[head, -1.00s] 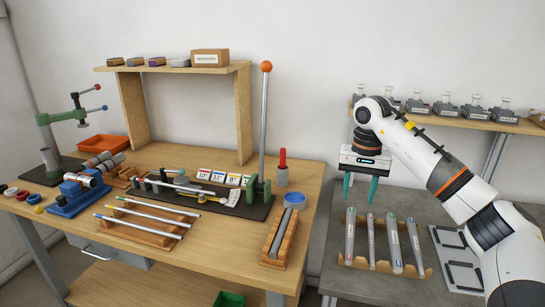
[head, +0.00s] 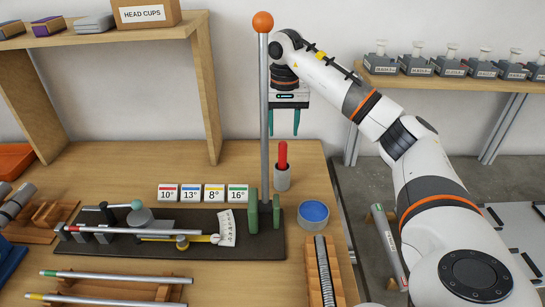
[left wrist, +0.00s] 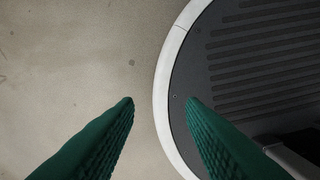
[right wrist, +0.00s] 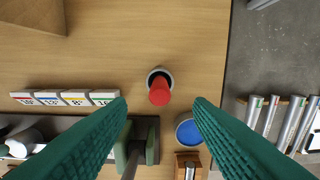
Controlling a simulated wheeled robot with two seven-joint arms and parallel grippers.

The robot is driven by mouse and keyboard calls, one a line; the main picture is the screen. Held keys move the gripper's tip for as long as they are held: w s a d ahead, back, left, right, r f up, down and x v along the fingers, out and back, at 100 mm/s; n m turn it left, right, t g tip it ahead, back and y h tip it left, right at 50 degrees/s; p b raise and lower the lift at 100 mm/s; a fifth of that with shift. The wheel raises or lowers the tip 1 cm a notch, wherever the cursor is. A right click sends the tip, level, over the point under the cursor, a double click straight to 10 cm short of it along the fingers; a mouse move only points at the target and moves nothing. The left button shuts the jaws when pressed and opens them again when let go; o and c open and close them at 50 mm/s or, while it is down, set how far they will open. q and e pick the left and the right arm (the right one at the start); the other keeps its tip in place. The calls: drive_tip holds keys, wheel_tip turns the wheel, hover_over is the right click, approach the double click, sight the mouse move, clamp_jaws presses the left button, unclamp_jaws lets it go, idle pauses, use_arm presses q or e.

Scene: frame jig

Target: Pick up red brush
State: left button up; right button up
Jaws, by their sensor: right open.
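The red brush (head: 283,155) stands upright in a small grey cup (head: 282,179) on the wooden table, right of the tall lever post. My right gripper (head: 284,132) is open and points down, a little above and close to the brush in the head view. In the right wrist view the red brush (right wrist: 159,92) lies ahead between the two green fingers (right wrist: 160,100), seen from above, with nothing held. My left gripper (left wrist: 160,100) shows only in the left wrist view, its fingers apart over bare floor and my base.
The tall post with an orange knob (head: 263,22) stands close left of my right gripper. A blue-topped round tin (head: 314,212) and a wooden rack (head: 322,270) are in front of the brush. Number cards (head: 203,193) stand to the left.

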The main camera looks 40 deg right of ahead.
sight(284, 143)
drive_tip(key=f, duration=0.4)
drive_tip(key=shift+s+p, duration=0.3)
drive_tip(key=shift+s, duration=0.05)
drive_tip(key=shift+w+f, duration=0.2)
drive_tip(key=shift+f, duration=0.4)
drive_tip(key=f, duration=0.2)
drive_tip(key=f+p, duration=0.1)
drive_tip(key=f, duration=0.1)
drive_tip(key=shift+w+f, duration=0.2)
drive_tip(key=shift+f, duration=0.2)
use_arm(q)
drive_tip(key=shift+w+r, duration=0.25)
drive_tip(key=shift+r, duration=0.25)
drive_tip(key=shift+w+r, duration=0.2)
drive_tip(key=shift+r, duration=0.3)
use_arm(e)
drive_tip(key=shift+c, duration=0.8)
clamp_jaws()
